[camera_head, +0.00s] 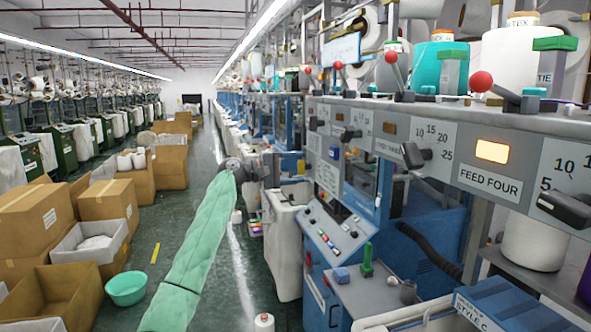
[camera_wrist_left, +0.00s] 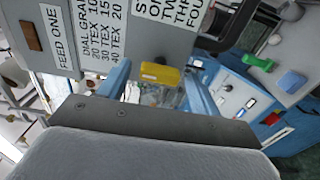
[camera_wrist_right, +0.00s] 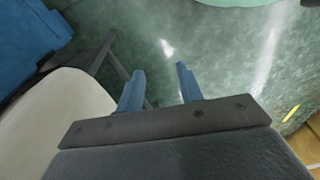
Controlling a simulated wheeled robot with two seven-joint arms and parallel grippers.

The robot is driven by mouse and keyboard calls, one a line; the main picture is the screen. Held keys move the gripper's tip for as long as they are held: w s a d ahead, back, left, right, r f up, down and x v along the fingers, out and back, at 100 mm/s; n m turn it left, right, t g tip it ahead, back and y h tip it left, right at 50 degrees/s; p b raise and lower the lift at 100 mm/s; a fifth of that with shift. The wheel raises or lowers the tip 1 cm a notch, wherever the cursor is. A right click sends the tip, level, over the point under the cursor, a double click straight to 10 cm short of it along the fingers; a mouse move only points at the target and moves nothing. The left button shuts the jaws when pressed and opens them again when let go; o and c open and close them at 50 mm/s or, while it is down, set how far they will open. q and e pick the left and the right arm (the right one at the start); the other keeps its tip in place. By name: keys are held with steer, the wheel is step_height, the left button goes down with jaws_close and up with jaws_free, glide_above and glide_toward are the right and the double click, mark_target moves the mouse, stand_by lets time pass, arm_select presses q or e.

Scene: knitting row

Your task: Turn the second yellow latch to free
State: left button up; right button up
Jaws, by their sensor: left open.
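A yellow latch block (camera_wrist_left: 160,77) shows in the left wrist view, in the gap between the blue fingers of my left gripper (camera_wrist_left: 156,70). The gripper is open; I cannot tell whether either finger touches the latch. In the head view, my green-sleeved left arm reaches to the machine front, with the left gripper (camera_head: 270,170) near a small yellow piece (camera_head: 301,166), probably the same latch. Which numbered latch it is cannot be read. My right gripper (camera_wrist_right: 159,68) has its fingers apart and empty over the floor.
A grey panel with a FEED ONE label (camera_wrist_left: 58,45) is close by my left gripper. The sloped control panel (camera_head: 335,232) with buttons stands below it. Red-ball levers (camera_head: 481,82) line the upper rail. Cartons (camera_head: 107,200) and a green basin (camera_head: 126,288) sit left of the aisle.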

arm_select(q)
steer(key=shift+a, duration=0.1)
steer(key=b+v, duration=0.3)
steer(key=v, duration=0.4)
steer(key=shift+a, duration=0.3)
arm_select(e)
step_height(320, 180, up, 10)
steer(key=w+a, duration=0.2)
steer(key=shift+w+a, duration=0.15)
